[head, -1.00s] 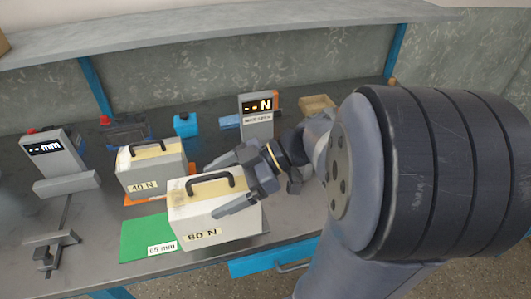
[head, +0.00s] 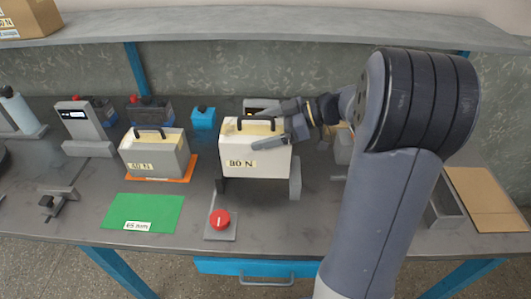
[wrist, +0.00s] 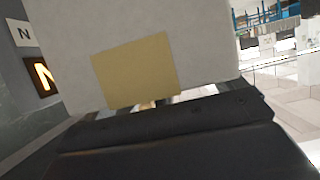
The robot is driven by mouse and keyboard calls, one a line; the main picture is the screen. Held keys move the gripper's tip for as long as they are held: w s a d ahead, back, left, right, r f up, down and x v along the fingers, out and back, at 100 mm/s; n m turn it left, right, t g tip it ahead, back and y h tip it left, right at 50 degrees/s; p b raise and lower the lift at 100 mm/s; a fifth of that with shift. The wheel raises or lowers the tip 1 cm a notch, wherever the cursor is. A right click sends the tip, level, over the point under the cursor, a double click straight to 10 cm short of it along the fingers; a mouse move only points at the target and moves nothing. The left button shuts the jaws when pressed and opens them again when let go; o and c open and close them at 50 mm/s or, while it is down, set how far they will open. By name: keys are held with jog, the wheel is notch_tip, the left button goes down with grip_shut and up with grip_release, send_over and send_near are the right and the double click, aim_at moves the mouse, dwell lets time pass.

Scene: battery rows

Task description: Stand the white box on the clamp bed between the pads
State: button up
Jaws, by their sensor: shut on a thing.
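The white box (head: 256,162), with a dark handle, a yellowish top and a label that seems to read 80 N, is upright in the head view. My gripper (head: 258,123) is shut on its upper part from the right. The box is between the clamp's left pad (head: 219,186) and right pad (head: 295,180). The box hides most of the clamp bed, so I cannot tell whether its bottom touches it. In the wrist view the box (wrist: 205,45) fills the top, with a tan patch on its face.
A red button (head: 219,219) is in front of the clamp. A green mat (head: 150,208) marked 65 mm is bare at left. A 40 N box (head: 150,158) stands on an orange mat (head: 183,176). A display (wrist: 42,76) is behind the clamp.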

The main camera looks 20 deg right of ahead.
jog(key=shift+f, duration=4.2)
jog(key=o, duration=1.8)
jog(key=shift+c, duration=0.2)
jog(key=shift+r+p, duration=0.2)
jog(key=shift+p, duration=0.15)
jog(key=b+v, duration=0.1)
jog(key=v, duration=0.6)
jog(key=shift+d, duration=0.2)
jog(key=shift+s, duration=0.15)
